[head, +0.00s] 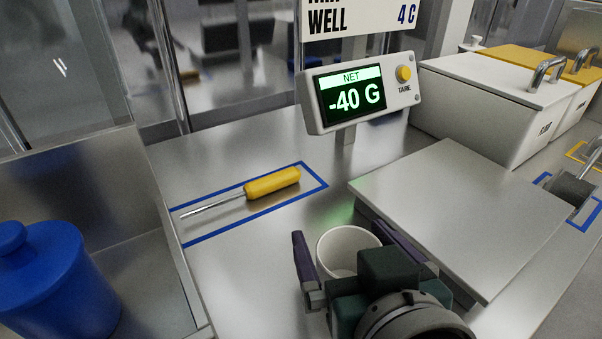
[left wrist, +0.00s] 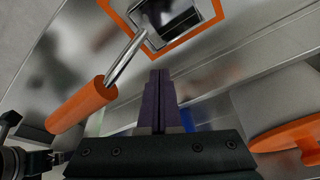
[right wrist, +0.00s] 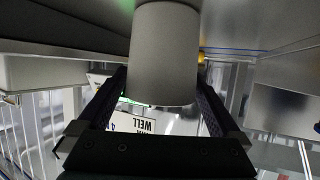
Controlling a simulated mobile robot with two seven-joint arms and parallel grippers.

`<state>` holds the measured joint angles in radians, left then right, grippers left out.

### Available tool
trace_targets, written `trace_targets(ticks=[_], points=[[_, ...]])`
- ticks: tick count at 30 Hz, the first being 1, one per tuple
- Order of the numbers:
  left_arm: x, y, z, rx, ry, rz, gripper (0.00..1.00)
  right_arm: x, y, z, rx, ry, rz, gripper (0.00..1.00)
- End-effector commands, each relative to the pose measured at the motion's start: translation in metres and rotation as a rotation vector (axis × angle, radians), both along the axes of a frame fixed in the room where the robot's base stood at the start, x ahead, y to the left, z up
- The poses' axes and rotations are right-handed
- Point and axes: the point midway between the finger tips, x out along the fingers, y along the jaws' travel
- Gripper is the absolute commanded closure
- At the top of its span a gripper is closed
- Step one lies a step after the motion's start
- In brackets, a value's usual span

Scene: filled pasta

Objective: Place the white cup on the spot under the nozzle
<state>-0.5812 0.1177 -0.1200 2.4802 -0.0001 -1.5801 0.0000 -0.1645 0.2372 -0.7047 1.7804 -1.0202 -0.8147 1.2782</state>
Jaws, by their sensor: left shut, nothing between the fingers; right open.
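The white cup (head: 345,250) stands upright in the head view, partly hidden behind my right gripper, and its base is hidden. My right gripper (head: 343,236) is open with one finger on each side of the cup. In the right wrist view the cup (right wrist: 165,55) is large between the open fingers (right wrist: 163,80); whether either finger touches it I cannot tell. My left gripper (left wrist: 158,75) is shut and empty in the left wrist view, near an orange-handled tool. I make out no nozzle, nor a spot under one.
A scale display (head: 350,95) reads -40 G. A raised steel plate (head: 460,215) lies right of the cup. A yellow-handled tool (head: 272,182) lies in a blue outline. A blue lidded jar (head: 40,285) stands left, lidded bins (head: 490,105) at back right. The orange-handled tool (left wrist: 80,105) reaches an orange outline.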

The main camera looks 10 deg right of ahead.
Motion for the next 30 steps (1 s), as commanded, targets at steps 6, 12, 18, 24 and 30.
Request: trace_targets(ticks=[6, 12, 18, 24, 30], points=[[0.0002, 0.0015, -0.0003, 0.006, -0.001, -0.004, 1.00, 0.0117, 0.0001, -0.0055, 0.002, 0.001, 0.001, 0.00], [0.0002, 0.0017, -0.0003, 0.007, -0.001, -0.004, 1.00, 0.0113, 0.0001, -0.0055, 0.002, 0.001, 0.001, 0.06], [0.0003, 0.0017, -0.0003, 0.007, -0.001, -0.004, 1.00, 0.0111, 0.0000, -0.0054, 0.002, 0.001, 0.001, 0.28], [0.0003, 0.0014, -0.0002, 0.005, -0.001, -0.004, 1.00, 0.0111, -0.0001, -0.0054, 0.002, 0.001, 0.001, 0.51], [0.0005, 0.0000, -0.0002, 0.000, -0.001, 0.000, 1.00, 0.0110, -0.0001, -0.0054, 0.001, 0.001, 0.001, 0.73]])
